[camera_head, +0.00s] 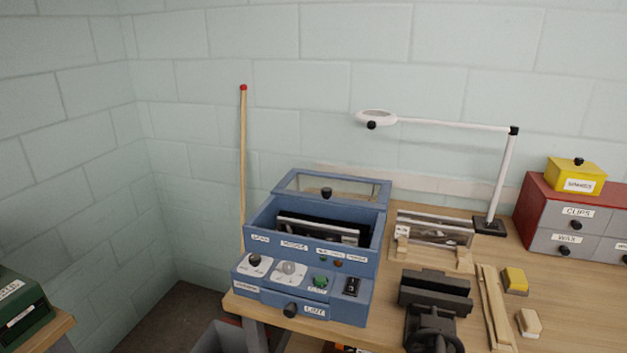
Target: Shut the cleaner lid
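The cleaner is a blue box-shaped machine (313,308) at the left end of the bench, with dials, a green button and a switch on its sloped front panel. Its lid (284,187) is a blue frame with a clear window and a black knob (326,192). The lid is open, standing up at the back of the box. The open tub shows a dark and pale slatted part (318,228) inside. Neither of my grippers is in view.
A magnifier lamp (377,118) reaches over the bench behind the cleaner. A black vise (435,291), a clear-panelled wooden holder (434,229), wooden strips (494,308) and a red drawer cabinet (575,205) stand to the right. A red-tipped rod (243,160) leans at the left.

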